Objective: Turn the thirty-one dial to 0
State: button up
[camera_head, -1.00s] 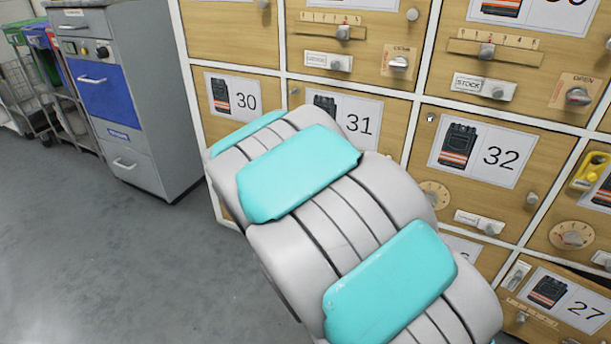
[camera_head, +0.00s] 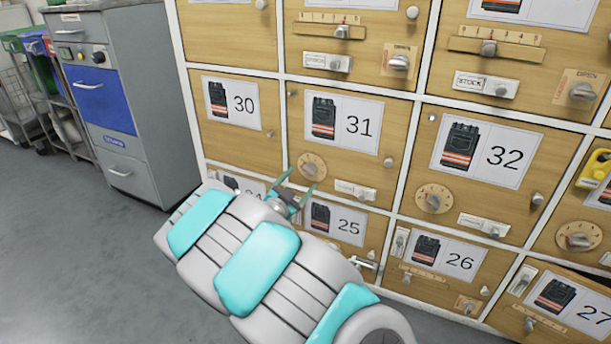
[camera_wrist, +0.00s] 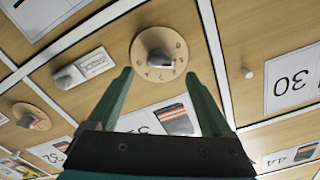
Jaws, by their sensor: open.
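The thirty-one dial (camera_head: 312,166) is a round tan plate with a grey knob, low on the left of the door labelled 31 (camera_head: 338,117). In the wrist view the dial (camera_wrist: 158,45) shows digits around its edge, upside down; I cannot tell which one the knob points at. My gripper (camera_head: 302,178) is open and empty, just in front of the dial and slightly below it in the head view. In the wrist view its green fingers (camera_wrist: 158,76) stand apart, with the dial beyond and between their tips. I see no contact.
A small slider plate (camera_head: 355,190) sits right of the dial, and a round door knob (camera_head: 388,162) above it. Doors 30 (camera_head: 240,140), 32 (camera_head: 440,180) and 25 (camera_head: 345,250) surround this one. A grey cabinet (camera_head: 130,150) stands left; the floor there is clear.

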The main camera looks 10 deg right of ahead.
aim_at(307, 172)
jog(key=shift+x, duration=2.1)
grip_shut()
